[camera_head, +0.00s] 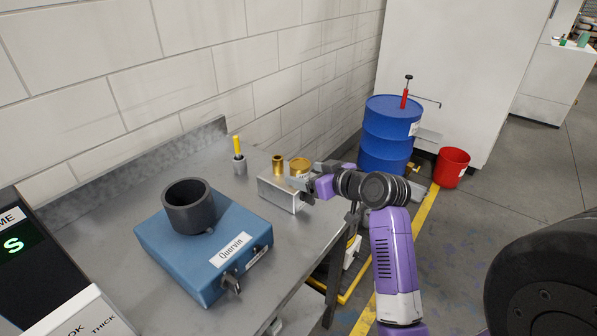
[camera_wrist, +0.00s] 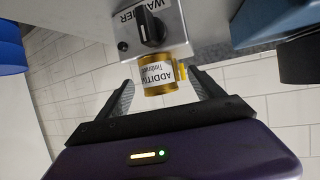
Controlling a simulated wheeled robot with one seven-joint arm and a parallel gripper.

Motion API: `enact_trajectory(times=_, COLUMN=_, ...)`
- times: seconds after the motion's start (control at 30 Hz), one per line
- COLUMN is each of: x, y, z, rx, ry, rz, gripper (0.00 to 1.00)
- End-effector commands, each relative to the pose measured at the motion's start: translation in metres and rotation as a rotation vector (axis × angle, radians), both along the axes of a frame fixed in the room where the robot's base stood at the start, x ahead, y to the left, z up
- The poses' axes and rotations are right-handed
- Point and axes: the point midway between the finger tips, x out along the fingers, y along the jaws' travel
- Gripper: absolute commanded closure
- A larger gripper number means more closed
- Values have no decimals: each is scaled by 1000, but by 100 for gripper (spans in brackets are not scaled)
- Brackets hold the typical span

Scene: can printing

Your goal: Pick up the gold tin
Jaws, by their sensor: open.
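The gold tin (camera_head: 299,167) is a short cylinder at the far end of the metal bench, by a silver box. In the wrist view the gold tin (camera_wrist: 160,76) shows upside down, with a white label reading "ADDITIV…". My gripper (camera_head: 310,176) is beside the tin at the bench's right end. In the wrist view my gripper (camera_wrist: 161,86) is open, with one finger on each side of the tin and gaps between. I cannot tell whether the tin rests on the box or behind it.
A narrower brass cylinder (camera_head: 278,165) stands just left of the tin. The silver box (camera_head: 282,196) has a black knob (camera_wrist: 151,30). A blue device (camera_head: 205,242) with a dark cup (camera_head: 189,208) sits nearer. A small pot with a yellow handle (camera_head: 238,157) stands by the wall.

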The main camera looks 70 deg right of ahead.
Motion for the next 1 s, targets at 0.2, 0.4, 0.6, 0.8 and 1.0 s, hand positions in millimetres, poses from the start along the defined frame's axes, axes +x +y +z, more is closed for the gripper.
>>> enact_trajectory(times=0.2, x=24, y=-15, z=-12, rx=0, ry=-1, rz=0, gripper=23)
enact_trajectory(times=0.4, x=31, y=-19, z=-16, rx=-1, ry=-1, rz=-2, gripper=23)
enact_trajectory(times=0.6, x=31, y=-18, z=-17, rx=-1, ry=-1, rz=-1, gripper=33)
enact_trajectory(times=0.8, x=31, y=-18, z=-17, rx=-1, ry=-1, rz=-1, gripper=72)
enact_trajectory(times=1.0, x=31, y=-18, z=-16, rx=-1, ry=-2, rz=-1, gripper=94)
